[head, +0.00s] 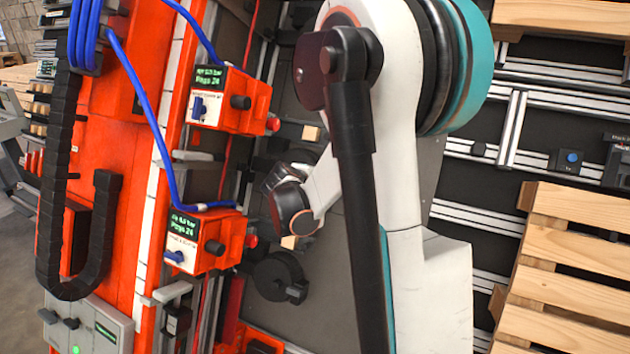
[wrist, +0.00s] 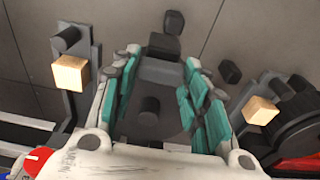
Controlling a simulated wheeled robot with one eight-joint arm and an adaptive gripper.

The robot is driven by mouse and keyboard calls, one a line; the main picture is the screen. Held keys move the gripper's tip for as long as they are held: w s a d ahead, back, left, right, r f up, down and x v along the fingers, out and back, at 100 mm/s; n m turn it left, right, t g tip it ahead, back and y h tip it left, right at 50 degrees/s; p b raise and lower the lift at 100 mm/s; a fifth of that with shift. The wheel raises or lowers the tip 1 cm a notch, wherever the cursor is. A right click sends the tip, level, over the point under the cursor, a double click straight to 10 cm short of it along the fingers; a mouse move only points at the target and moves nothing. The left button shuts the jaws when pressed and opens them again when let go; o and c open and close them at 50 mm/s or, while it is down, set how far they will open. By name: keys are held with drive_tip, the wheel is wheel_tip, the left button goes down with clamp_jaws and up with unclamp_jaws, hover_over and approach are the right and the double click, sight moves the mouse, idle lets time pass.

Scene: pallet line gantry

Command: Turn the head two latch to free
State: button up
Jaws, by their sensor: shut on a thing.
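In the wrist view the teal-padded fingers of my gripper (wrist: 162,70) are closed around a dark grey block-like handle (wrist: 164,46) in front of the grey panel. I cannot tell from its shape whether this is the head two latch or which way it is turned. In the head view my gripper is mostly hidden behind my wrist and arm, close to the panel. Two orange boxes with green displays, an upper one (head: 257,98) and a lower one (head: 228,240), stand left of it. Each carries a small blue lever, and their labels are too small to read.
Wooden blocks flank my gripper, one left (wrist: 70,73) and one right (wrist: 262,111) in the wrist view. A dark round disc (head: 276,275) sits below it in the head view. Blue hoses (head: 146,107) run to the boxes. A wooden pallet (head: 570,240) stands at right.

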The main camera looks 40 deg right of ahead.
idle(0.4)
drive_tip(key=o, duration=0.8)
drive_tip(key=shift+c, duration=0.2)
drive_tip(key=v, duration=1.2)
drive_tip(key=shift+a, duration=0.15)
drive_tip(key=s+a+t+y, duration=0.25)
drive_tip(key=a+y, duration=0.25)
drive_tip(key=a, duration=0.8)
drive_tip(key=s+a+f+m+g+y, duration=0.1)
drive_tip(key=s+a+m+y, duration=0.4)
drive_tip(key=s+a, duration=0.9)
drive_tip(key=shift+s+f+y, duration=0.4)
drive_tip(key=shift+s+f, duration=0.3)
drive_tip(key=shift+s, duration=0.3)
